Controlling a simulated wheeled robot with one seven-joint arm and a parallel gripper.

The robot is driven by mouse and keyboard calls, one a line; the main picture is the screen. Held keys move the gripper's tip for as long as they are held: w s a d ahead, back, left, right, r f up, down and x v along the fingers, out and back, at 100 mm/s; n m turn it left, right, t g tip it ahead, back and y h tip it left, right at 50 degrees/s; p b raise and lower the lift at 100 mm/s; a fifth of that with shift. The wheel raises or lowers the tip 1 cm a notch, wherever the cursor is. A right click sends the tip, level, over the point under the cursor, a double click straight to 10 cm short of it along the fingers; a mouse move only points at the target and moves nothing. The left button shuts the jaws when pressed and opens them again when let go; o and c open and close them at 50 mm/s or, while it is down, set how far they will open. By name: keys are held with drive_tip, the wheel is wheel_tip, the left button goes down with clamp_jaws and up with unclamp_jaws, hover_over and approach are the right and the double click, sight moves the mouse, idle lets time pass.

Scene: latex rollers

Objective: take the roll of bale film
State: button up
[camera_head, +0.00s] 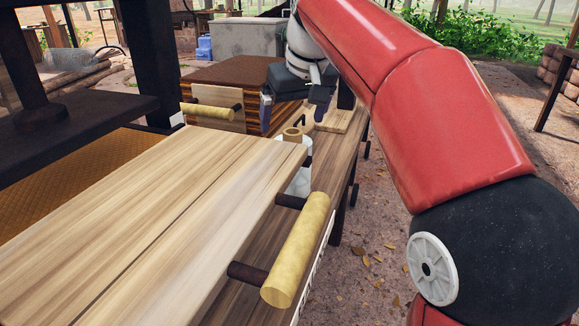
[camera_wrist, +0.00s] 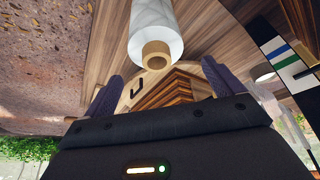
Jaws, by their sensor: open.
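The roll of bale film (camera_head: 300,181) is white with a tan core showing at its top. It stands upright on the wooden bench, and the edge of a pale board hides part of it in the head view. In the wrist view the roll (camera_wrist: 155,28) is at the top centre, its core end (camera_wrist: 156,55) toward the camera. My gripper (camera_head: 292,112) is beyond the roll in the head view. Its two dark fingers (camera_wrist: 160,86) are apart with nothing held between them, and the roll appears beyond their tips in the wrist view, not touching.
A pale wooden board (camera_head: 150,215) with a yellow-handled bar (camera_head: 298,250) fills the near left. A brown-topped striped block (camera_head: 232,75) with another yellow handle (camera_head: 207,111) stands behind. A dark metal frame (camera_head: 70,115) is at left. Open ground lies right of the bench.

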sight(291, 138)
drive_tip(key=b+x, duration=0.1)
drive_tip(key=x, duration=0.5)
drive_tip(key=shift+d+f, duration=0.15)
drive_tip(key=shift+f, duration=0.15)
drive_tip(key=shift+s, duration=0.1)
drive_tip(key=shift+c, duration=0.2)
drive_tip(key=c, duration=1.4)
drive_tip(key=shift+c, duration=0.9)
drive_tip(key=shift+r, duration=0.15)
